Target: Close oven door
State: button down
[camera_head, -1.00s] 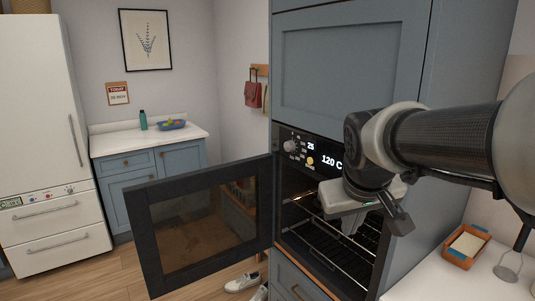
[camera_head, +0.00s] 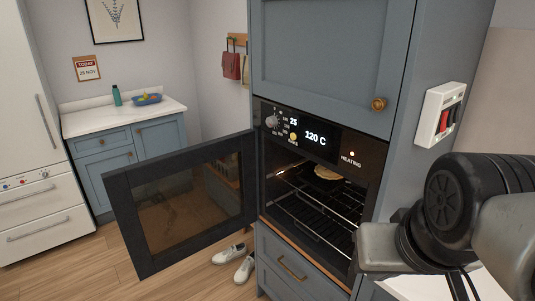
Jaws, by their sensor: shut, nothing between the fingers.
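The oven door (camera_head: 185,205) is a dark frame with a glass pane. It stands wide open, swung out to the left from the built-in oven (camera_head: 310,195). Inside the oven are wire racks, with a round, pale brown item (camera_head: 327,172) on the upper one. My gripper (camera_head: 385,258) is at the lower right, in front of the oven's right edge and well apart from the door. It is shut and empty; its fingertips are mostly hidden.
The oven sits in a tall blue cabinet (camera_head: 330,60), with a drawer (camera_head: 290,265) below. White shoes (camera_head: 235,258) lie on the floor near the door. A white fridge (camera_head: 35,150) and a counter (camera_head: 120,115) stand at left. A switch panel (camera_head: 440,115) is on the cabinet side.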

aim_at(179, 203)
jog(key=j+z, duration=1.1)
jog(key=j, duration=0.2)
jog(key=k+j+z, duration=0.1)
jog(key=j, duration=0.25)
jog(key=k+j+z, duration=0.15)
jog(key=j, duration=0.15)
jog(key=k+j, duration=0.1)
jog(key=j, duration=0.25)
jog(key=k+j, duration=0.1)
jog(key=j, duration=0.3)
jog(key=k+j+z, duration=0.1)
jog(key=j, duration=0.25)
jog(key=k+j, duration=0.1)
jog(key=j, duration=0.25)
jog(key=k+j, duration=0.15)
jog(key=j, duration=0.2)
jog(key=k+j+z, duration=0.1)
jog(key=j, duration=0.25)
jog(key=i+j, duration=0.1)
jog(key=j, duration=0.35)
jog(key=i+j, duration=0.1)
jog(key=j, duration=0.3)
jog(key=i, duration=0.45)
jog(key=k, duration=0.55)
jog(key=k+l, duration=0.2)
jog(key=l, duration=0.2)
jog(key=k+l+u, duration=0.15)
jog(key=l, duration=0.2)
jog(key=k, duration=0.05)
